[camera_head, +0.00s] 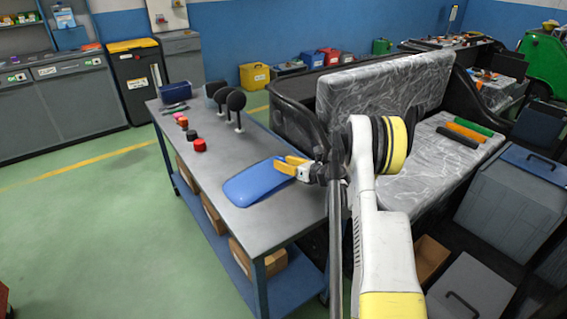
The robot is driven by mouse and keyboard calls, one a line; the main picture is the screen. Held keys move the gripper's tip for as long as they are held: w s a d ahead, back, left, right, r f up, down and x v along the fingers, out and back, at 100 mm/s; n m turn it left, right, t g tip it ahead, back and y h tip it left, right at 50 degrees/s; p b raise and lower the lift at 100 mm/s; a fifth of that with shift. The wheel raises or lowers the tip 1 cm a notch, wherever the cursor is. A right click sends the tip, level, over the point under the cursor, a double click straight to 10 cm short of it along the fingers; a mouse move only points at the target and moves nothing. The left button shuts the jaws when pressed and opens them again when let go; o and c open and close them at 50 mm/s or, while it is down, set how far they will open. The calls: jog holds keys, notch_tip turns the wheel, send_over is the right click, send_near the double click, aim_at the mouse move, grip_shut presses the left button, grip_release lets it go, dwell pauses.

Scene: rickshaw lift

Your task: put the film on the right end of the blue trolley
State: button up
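The blue trolley (240,160) has a grey top, blue legs and a blue lower shelf. Several coloured rolls that look like film, a green one (470,124), an orange one (464,131) and a black one (457,137), lie side by side on the wrapped seat at the right. A smooth blue curved panel (253,186) is over the right end of the trolley top. My gripper (289,167), with yellow fingers, is at the panel's right edge. I cannot tell whether the fingers grip the panel or whether it rests fully on the top.
The wrapped seat back (385,85) rises behind my arm. Green floor (95,210) is open at the left.

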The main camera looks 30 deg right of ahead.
jog(key=shift+s, duration=0.1)
jog(key=v, duration=1.1)
jog(key=shift+s+r, duration=0.15)
jog(key=shift+s, duration=0.25)
